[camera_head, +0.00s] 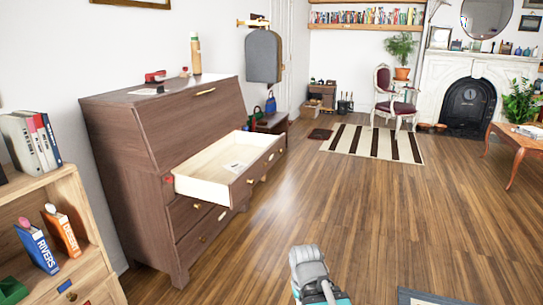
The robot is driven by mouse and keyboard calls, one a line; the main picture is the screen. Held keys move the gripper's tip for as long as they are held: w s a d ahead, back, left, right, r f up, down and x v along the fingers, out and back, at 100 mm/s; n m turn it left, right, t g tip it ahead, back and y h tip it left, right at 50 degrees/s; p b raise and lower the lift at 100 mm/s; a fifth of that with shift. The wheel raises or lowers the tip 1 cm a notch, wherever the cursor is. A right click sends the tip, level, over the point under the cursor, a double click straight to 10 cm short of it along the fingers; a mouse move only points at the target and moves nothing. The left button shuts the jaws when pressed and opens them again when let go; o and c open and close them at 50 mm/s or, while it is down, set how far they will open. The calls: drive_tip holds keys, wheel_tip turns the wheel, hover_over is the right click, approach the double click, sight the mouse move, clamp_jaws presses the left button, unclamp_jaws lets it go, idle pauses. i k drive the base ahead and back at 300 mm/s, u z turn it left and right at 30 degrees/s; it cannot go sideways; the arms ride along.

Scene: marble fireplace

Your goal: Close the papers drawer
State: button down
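The papers drawer (236,190) is pulled out from the front of a dark wooden secretary desk (150,180). It is the open drawer in the upper row, with a pale wood inside and a brown front with brass-coloured knobs. A white sheet of paper (236,167) lies on its bottom. The other drawers below look shut. A grey and teal part of my arm shows at the bottom centre, on the near side of the drawer and apart from it. My gripper cannot be made out.
A low bookcase (60,187) with books stands at the near left. The wooden floor (350,215) right of the desk is clear. A striped rug (375,143), a red chair (391,100) and a white fireplace (435,85) are farther back. A wooden table (518,141) stands at the right.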

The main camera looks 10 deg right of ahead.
sight(202, 176)
drive_tip(key=z, duration=0.2)
drive_tip(key=i, duration=0.75)
drive_tip(key=z, duration=0.4)
drive_tip(key=i, duration=1.05)
drive_tip(key=u, duration=0.25)
